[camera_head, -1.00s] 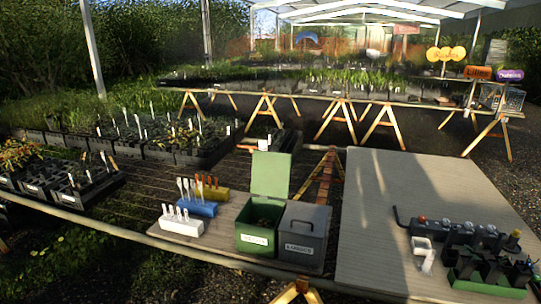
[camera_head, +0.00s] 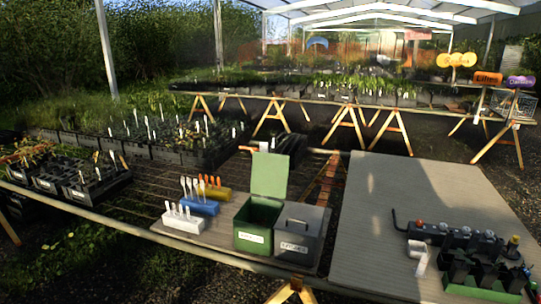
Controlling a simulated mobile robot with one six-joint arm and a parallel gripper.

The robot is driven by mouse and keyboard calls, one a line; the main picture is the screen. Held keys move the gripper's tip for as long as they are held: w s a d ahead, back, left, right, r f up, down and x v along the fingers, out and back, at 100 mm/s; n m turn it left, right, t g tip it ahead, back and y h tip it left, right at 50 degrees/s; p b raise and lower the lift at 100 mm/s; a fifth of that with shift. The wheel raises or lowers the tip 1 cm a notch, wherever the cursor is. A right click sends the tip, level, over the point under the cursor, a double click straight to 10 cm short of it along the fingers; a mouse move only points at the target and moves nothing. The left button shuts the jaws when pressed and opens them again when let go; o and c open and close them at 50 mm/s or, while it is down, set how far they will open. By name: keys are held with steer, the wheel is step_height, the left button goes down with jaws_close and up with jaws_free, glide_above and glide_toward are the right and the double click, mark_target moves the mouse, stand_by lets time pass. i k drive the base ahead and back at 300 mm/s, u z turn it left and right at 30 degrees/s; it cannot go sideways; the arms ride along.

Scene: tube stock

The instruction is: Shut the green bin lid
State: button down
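The green bin (camera_head: 258,226) stands on the wooden bench, left of the grey bin, with a white label on its front. Its green lid (camera_head: 269,175) is open and stands upright at the back edge of the bin. The inside of the green bin shows from above. My gripper is not in view.
A grey bin (camera_head: 298,235) with a shut lid and a handle stands against the green bin's right side. White (camera_head: 183,222), blue (camera_head: 199,206) and yellow (camera_head: 213,193) blocks holding tags stand to the left. Black pots (camera_head: 470,262) are at the right; the grey board (camera_head: 400,200) is mostly bare.

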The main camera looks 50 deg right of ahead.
mark_target(269, 171)
steer(key=z, duration=0.1)
steer(key=i, duration=0.9)
